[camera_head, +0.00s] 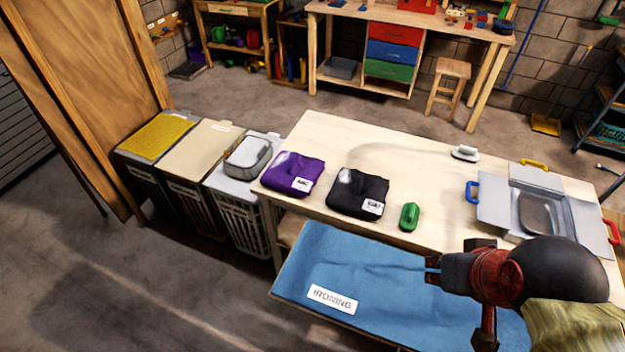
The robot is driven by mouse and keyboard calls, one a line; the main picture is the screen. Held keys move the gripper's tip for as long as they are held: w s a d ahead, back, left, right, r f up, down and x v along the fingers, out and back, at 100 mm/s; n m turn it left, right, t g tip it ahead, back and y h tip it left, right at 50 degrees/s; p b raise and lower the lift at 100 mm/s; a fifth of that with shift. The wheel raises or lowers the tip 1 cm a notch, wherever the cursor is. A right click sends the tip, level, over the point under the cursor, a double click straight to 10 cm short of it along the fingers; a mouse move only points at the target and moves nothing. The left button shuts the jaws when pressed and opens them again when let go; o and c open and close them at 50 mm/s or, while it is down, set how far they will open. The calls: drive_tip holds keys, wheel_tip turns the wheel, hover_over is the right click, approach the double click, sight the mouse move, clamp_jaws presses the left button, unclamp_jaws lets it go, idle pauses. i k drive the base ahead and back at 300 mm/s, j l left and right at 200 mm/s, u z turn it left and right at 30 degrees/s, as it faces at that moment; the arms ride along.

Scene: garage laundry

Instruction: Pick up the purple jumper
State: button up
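The purple jumper (292,172) lies folded flat on the left end of the pale wooden table (420,170), with a white label on its front right corner. My gripper (462,272) is at the lower right, above the blue ironing mat (345,265), well to the right of the jumper and nearer to me. Dark parts stick out around its red body. I cannot make out how far apart its fingertips are. I see nothing held in it. The jumper is fully in view and my gripper does not touch it.
A folded black garment (357,192) lies just right of the jumper. A green brush (409,216), a small iron-like item (465,153) and an open grey case (493,200) are farther right. Lidded hampers stand left of the table; one bears a grey basket (248,156).

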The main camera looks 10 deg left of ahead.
sight(288, 171)
drive_tip(key=i+j, duration=0.1)
drive_tip(key=j, duration=0.35)
drive_tip(key=i+j+z, duration=0.15)
drive_tip(key=j, duration=0.8)
drive_tip(key=i+j+z, duration=0.1)
drive_tip(key=j, duration=0.35)
drive_tip(key=i+j, duration=0.15)
drive_tip(key=j, duration=0.3)
drive_tip(key=i+j+z, duration=0.15)
drive_tip(key=j, duration=0.25)
drive_tip(key=i+j, duration=0.1)
drive_tip(key=j, duration=0.35)
drive_tip(key=i+j+z, duration=0.15)
drive_tip(key=j, duration=0.3)
drive_tip(key=i+j, duration=0.1)
drive_tip(key=j, duration=0.35)
drive_tip(key=i+j+z, duration=0.15)
drive_tip(key=j, duration=0.3)
drive_tip(key=k+l, duration=0.05)
